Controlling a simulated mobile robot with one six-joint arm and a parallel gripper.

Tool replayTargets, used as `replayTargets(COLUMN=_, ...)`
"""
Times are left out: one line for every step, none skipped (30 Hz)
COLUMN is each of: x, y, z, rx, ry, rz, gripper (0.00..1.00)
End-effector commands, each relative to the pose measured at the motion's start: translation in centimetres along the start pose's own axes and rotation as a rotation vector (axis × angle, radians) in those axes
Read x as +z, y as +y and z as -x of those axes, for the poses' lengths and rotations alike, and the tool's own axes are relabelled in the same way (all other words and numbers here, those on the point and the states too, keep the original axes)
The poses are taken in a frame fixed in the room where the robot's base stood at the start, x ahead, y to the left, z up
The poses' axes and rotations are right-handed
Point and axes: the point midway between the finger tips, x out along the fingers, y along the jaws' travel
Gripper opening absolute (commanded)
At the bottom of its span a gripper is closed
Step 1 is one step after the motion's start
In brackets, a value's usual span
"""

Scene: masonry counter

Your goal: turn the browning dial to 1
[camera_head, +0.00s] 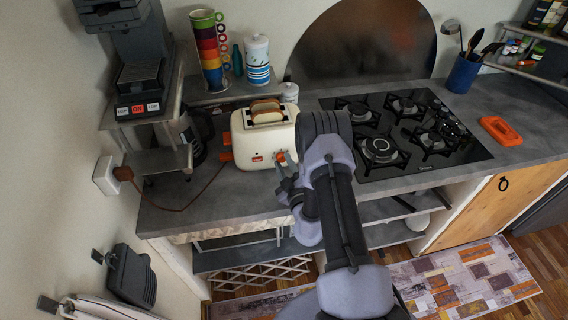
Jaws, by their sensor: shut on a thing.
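A cream toaster (243,142) stands on the grey counter, with two slices of bread (266,112) showing in its top slots. An orange lever sticks out at its left end. The orange browning dial (281,157) is on its front face, toward the right, and is partly hidden by my gripper. My gripper (282,166) is at the front of the toaster, shut on the dial. The dial's number marks are too small to read. My arm hides the toaster's right end.
A black gas hob (440,158) lies to the right, with an orange tray (500,131) beyond it. A coffee machine (138,85) stands on a shelf at left. Stacked cups (209,50) and a white jar (257,60) stand behind the toaster. A cord runs to the wall socket (106,176).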

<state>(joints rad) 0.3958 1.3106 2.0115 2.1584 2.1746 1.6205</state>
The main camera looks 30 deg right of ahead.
Motion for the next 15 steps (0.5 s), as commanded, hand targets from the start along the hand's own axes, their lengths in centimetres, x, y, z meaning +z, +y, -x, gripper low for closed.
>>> replayTargets(x=0.00, y=-0.01, z=0.00, rx=0.000, ry=0.000, rz=0.000, gripper=0.06)
replayTargets(x=0.00, y=-0.01, z=0.00, rx=0.000, ry=0.000, rz=0.000, gripper=0.01)
replayTargets(x=0.00, y=-0.01, z=0.00, rx=-0.001, ry=0.000, rz=0.000, gripper=0.00)
replayTargets(x=0.00, y=-0.01, z=0.00, rx=-0.001, ry=0.000, rz=0.000, gripper=0.00)
replayTargets(x=0.00, y=-0.01, z=0.00, rx=-0.001, ry=0.000, rz=0.000, gripper=0.00)
replayTargets(x=0.00, y=-0.01, z=0.00, rx=-0.001, ry=0.000, rz=0.002, gripper=0.00)
replayTargets(x=-0.01, y=-0.01, z=0.00, rx=-0.001, ry=0.000, rz=0.003, gripper=0.00)
replayTargets(x=-0.01, y=-0.01, z=0.00, rx=-0.001, ry=0.000, rz=0.006, gripper=0.00)
replayTargets(x=-0.02, y=-0.01, z=0.00, rx=-0.002, ry=-0.001, rz=0.011, gripper=0.00)
replayTargets(x=-0.02, y=0.00, z=-0.01, rx=-0.002, ry=-0.001, rz=0.017, gripper=0.00)
replayTargets(x=-0.03, y=0.00, z=-0.01, rx=-0.003, ry=-0.001, rz=0.025, gripper=0.00)
replayTargets(x=-0.04, y=0.00, z=-0.01, rx=-0.004, ry=-0.002, rz=0.039, gripper=0.00)
replayTargets(x=-0.06, y=0.00, z=-0.01, rx=-0.005, ry=-0.003, rz=0.050, gripper=0.00)
replayTargets(x=-0.07, y=0.01, z=-0.01, rx=-0.006, ry=-0.004, rz=0.064, gripper=0.00)
replayTargets(x=-0.08, y=0.02, z=-0.02, rx=-0.007, ry=-0.006, rz=0.085, gripper=0.00)
